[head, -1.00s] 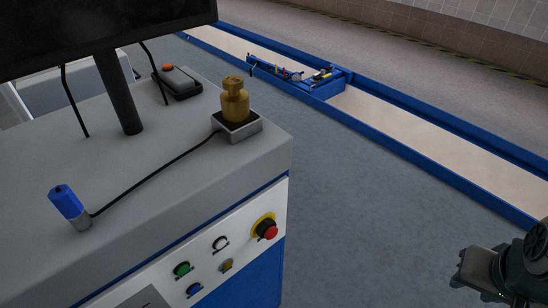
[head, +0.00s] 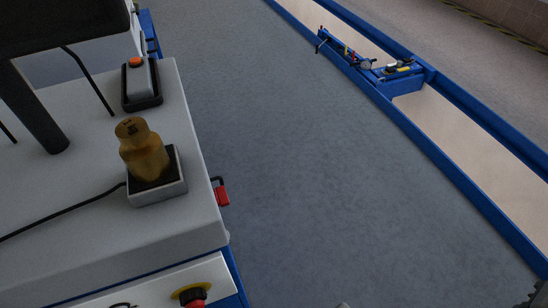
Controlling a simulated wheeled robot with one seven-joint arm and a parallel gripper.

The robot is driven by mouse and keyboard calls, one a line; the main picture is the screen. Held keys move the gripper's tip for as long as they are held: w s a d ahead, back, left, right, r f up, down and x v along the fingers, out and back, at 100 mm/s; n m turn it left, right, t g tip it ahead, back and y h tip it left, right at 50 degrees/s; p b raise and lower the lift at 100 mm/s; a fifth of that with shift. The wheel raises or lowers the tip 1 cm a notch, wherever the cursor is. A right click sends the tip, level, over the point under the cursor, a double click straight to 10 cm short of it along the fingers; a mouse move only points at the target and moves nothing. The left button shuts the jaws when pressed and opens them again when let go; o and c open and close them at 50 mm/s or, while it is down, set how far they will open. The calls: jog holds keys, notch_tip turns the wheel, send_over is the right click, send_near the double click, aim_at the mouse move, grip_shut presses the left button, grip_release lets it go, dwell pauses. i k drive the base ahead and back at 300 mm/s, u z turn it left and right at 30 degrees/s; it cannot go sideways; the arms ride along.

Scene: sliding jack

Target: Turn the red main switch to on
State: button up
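A small red part with a black piece (head: 222,195) sticks out from the right side of the grey cabinet (head: 205,225), just below its top edge. It looks like the red main switch, but its on or off position cannot be read. A red knob on a yellow collar (head: 194,295) is on the white front panel, cut by the bottom edge of the picture. My gripper cannot be made out; only dark slivers, perhaps of my arm, show at the bottom edge and bottom right corner.
A brass weight stands on a small square scale (head: 160,190) on the cabinet top. Behind it is a dark box with an orange button (head: 140,82). A monitor stand (head: 30,105) is at left. Grey floor right of the cabinet is clear up to the blue rails (head: 440,165).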

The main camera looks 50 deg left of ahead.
aim_at(221, 200)
jog(key=i, duration=0.9)
jog(key=u, duration=3.5)
jog(key=i, duration=0.5)
jog(key=z, duration=0.05)
